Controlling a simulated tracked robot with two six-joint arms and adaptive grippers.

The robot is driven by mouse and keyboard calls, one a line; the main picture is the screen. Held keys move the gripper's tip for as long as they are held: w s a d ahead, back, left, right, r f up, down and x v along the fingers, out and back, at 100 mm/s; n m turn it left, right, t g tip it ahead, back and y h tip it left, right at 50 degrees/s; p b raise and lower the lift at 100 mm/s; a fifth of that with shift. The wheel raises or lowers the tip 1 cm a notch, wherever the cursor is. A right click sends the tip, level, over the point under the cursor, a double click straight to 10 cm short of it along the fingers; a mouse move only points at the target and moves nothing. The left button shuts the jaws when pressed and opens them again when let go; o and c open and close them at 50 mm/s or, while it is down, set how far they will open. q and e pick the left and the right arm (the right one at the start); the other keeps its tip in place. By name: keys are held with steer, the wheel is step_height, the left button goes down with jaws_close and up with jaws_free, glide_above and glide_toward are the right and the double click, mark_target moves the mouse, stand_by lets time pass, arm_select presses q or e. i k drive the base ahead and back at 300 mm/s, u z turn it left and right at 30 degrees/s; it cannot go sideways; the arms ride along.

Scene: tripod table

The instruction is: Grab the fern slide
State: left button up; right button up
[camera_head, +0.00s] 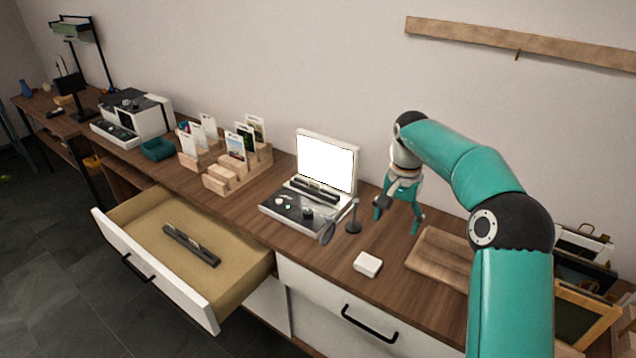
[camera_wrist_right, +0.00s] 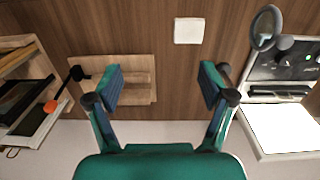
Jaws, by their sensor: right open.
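I cannot tell for certain which thing is the fern slide. Several upright picture cards stand in wooden racks at mid-counter, one with a green picture (camera_head: 245,136). A dark narrow strip holder (camera_head: 190,244) with small pale pieces lies in the open drawer (camera_head: 150,222). A similar dark strip (camera_head: 316,190) lies at the foot of the lit screen (camera_head: 325,163). My right gripper (camera_head: 398,220) is open and empty above the counter, right of the screen; its spread fingers also show in the wrist view (camera_wrist_right: 162,82). My left gripper is out of view.
A magnifier on a stand (camera_head: 353,221) and a small white box (camera_head: 367,264) stand near my right gripper. A wooden board (camera_head: 440,256) lies to the right, also seen in the wrist view (camera_wrist_right: 137,94). Framed items (camera_head: 585,318) crowd the far right.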

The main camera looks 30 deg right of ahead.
mark_target(316, 186)
steer(key=i, duration=1.4)
steer(key=u, duration=0.05)
